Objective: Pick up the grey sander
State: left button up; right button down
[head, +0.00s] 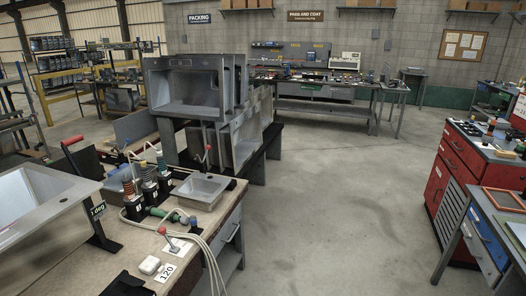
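I cannot make out for certain which thing is the grey sander. Several hand tools stand upright in black holders on the workbench (115,258) at the left; one of them is a tool with a dark body (148,180). A green-handled tool (160,213) lies in front of them. A small pale block (149,265) lies near the bench's front edge, beside a label reading 120. Neither of my grippers shows in the head view.
A steel sink (30,208) lies on the bench at far left, a small basin (198,191) at its right end. Pale hoses run over the bench edge. Stacked sinks (190,88) stand behind. A red tool cabinet (455,165) is at right. The floor (320,200) between is clear.

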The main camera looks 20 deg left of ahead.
aim_at(147, 185)
jog(key=i+u, duration=0.25)
jog(key=i, duration=0.2)
jog(key=i+l+u, duration=0.25)
jog(key=i, duration=0.2)
jog(key=i+l+u, duration=0.25)
jog(key=i, duration=0.15)
jog(key=i+l+u, duration=0.3)
jog(key=u, duration=0.2)
jog(key=i+l+u, duration=0.5)
jog(key=k+j, duration=0.05)
jog(key=k, duration=0.05)
